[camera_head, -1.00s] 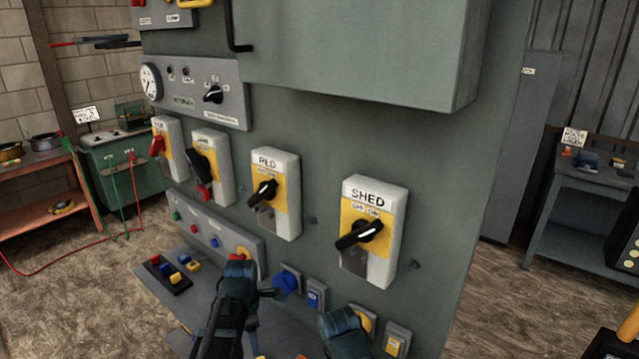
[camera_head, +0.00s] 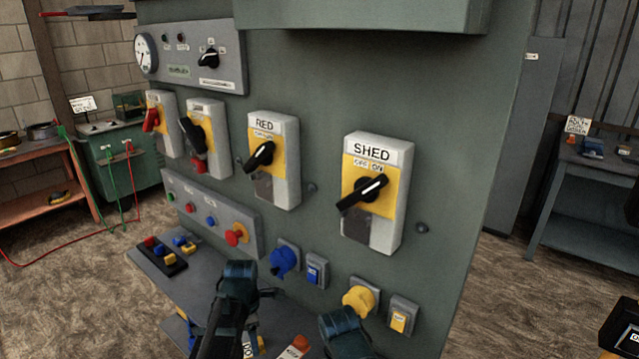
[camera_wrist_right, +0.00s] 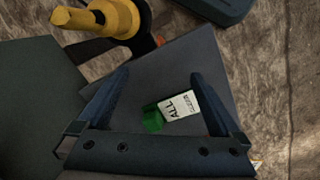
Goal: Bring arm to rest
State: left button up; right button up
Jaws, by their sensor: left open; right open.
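My right arm shows at the bottom centre of the head view, below the yellow round connector (camera_head: 359,299). In the right wrist view my right gripper (camera_wrist_right: 160,76) has its two fingers wide apart. A green tag with a white label (camera_wrist_right: 178,107) lies between and beyond them, not visibly gripped.
The grey-green panel carries the SHED switch (camera_head: 371,190), the RED switch (camera_head: 272,160) and two more switches. A dark shelf (camera_head: 197,275) juts out below. A yellow fitting (camera_wrist_right: 112,18) is at the wrist view's top. A workbench (camera_head: 585,205) stands right; floor between is clear.

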pick_arm(q)
jog(key=shift+r+p, duration=2.3)
jog(key=shift+r, duration=0.45)
